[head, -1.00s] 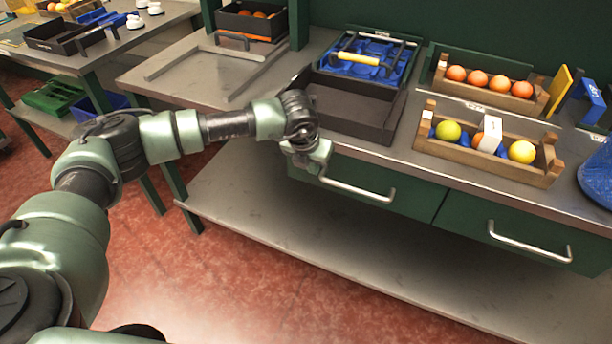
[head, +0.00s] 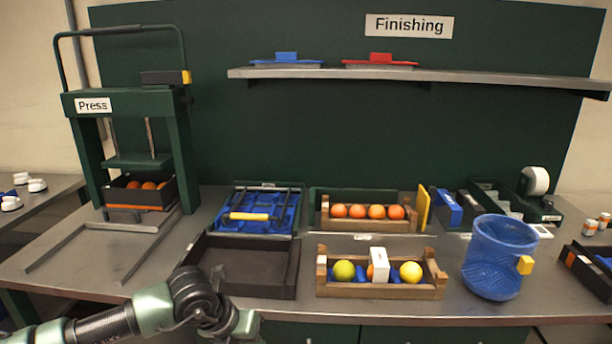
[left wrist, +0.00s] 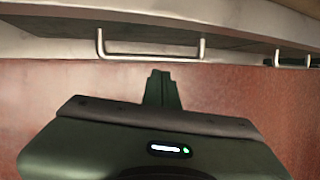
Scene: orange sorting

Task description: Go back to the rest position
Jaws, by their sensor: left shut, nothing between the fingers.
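My left arm comes in from the lower left in the head view, and its wrist sits at the front edge of the bench, in front of the empty black tray (head: 250,262). In the left wrist view my left gripper (left wrist: 163,82) is shut and empty, pointing toward a drawer handle (left wrist: 150,55) and the reddish floor. My right gripper is in neither view.
The workbench holds a front crate (head: 381,287) with yellow-green and orange fruit, a rear crate (head: 367,224) of oranges, a blue tray (head: 257,213) and a blue jug (head: 498,262). A press (head: 130,104) stands at the left. Bare bench top lies between the press and black tray.

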